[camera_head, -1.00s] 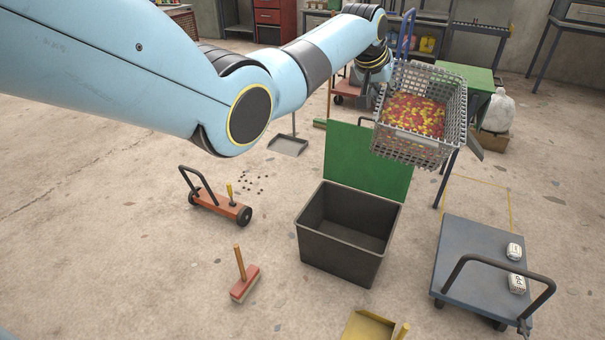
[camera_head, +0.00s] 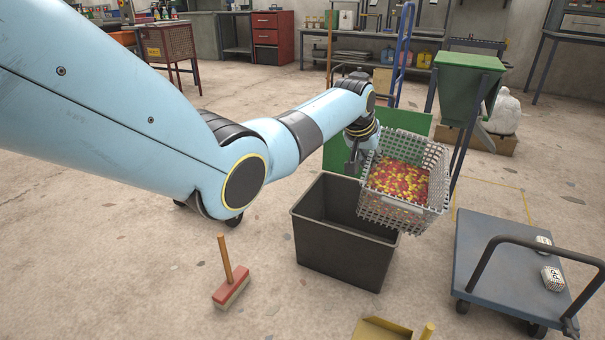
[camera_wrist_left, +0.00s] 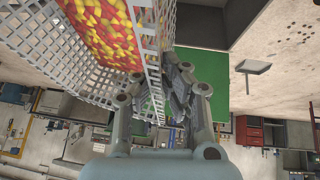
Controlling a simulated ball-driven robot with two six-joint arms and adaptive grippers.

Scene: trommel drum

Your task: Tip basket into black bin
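A light grey mesh basket (camera_head: 388,215) full of red and yellow pieces (camera_head: 400,180) hangs in the air, slightly tilted, at the right rear of the black bin (camera_head: 335,250). It overlaps the bin's right edge in the head view. My left gripper (camera_head: 353,166) is at the basket's left side, partly hidden by its own arm. In the left wrist view its fingers (camera_wrist_left: 168,88) close on the basket's wall (camera_wrist_left: 152,60), with the pieces still inside. The bin is open; its inside looks empty where visible. My right gripper is not in view.
A blue-grey cart (camera_head: 500,270) with two small white blocks stands at the right. A green hopper (camera_head: 468,85) stands behind the basket.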

